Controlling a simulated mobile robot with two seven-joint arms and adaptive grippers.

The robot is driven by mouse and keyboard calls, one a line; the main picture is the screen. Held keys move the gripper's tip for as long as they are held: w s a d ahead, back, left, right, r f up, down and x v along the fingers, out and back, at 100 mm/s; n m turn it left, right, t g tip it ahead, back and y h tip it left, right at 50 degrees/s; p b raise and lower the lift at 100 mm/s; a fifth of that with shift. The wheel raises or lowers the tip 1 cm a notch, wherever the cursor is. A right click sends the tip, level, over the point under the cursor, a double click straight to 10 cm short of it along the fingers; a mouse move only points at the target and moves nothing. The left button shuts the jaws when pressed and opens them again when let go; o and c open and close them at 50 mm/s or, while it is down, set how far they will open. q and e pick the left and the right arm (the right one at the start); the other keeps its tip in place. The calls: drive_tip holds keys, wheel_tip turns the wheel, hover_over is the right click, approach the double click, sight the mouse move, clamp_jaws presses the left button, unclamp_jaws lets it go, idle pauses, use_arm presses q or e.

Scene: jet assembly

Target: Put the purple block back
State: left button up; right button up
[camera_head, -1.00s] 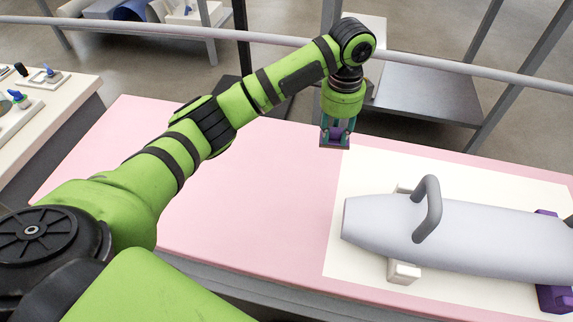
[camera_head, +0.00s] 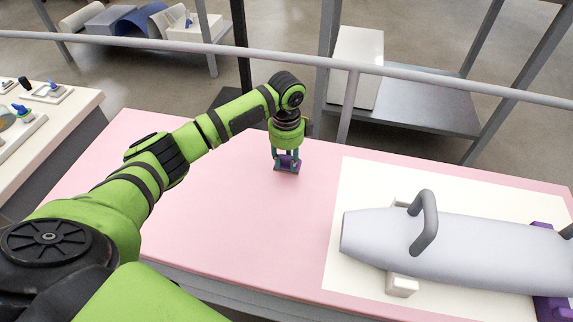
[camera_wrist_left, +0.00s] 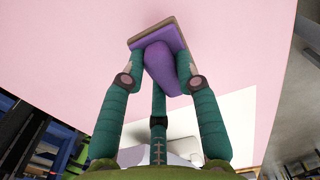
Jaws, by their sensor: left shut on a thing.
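My left gripper (camera_head: 286,157) is shut on the purple block (camera_head: 285,168), over the back part of the pink table top, left of the white mat. In the left wrist view the purple block (camera_wrist_left: 162,66) sits between the green fingers, with a flat brownish-purple plate beyond it. I cannot tell whether the block touches the table. Another purple piece (camera_head: 551,308) shows under the right end of the grey jet body. My right gripper is not in view.
The grey jet body (camera_head: 470,245) with a dark handle lies on white supports (camera_head: 402,286) on the white mat (camera_head: 350,190). The pink table top (camera_head: 240,220) around my left gripper is clear. A grey rail (camera_head: 440,83) runs behind the table. A side table (camera_head: 65,98) stands at left.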

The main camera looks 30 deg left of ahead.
sight(286, 166)
use_arm(q)
wheel_tip(286, 166, down, 3)
drive_tip(key=shift+r, duration=0.2)
drive_tip(key=shift+f, duration=0.3)
drive_tip(key=shift+f, duration=0.15)
drive_tip(key=o, duration=1)
wheel_tip(286, 166, up, 12)
drive_tip(key=shift+r, duration=0.2)
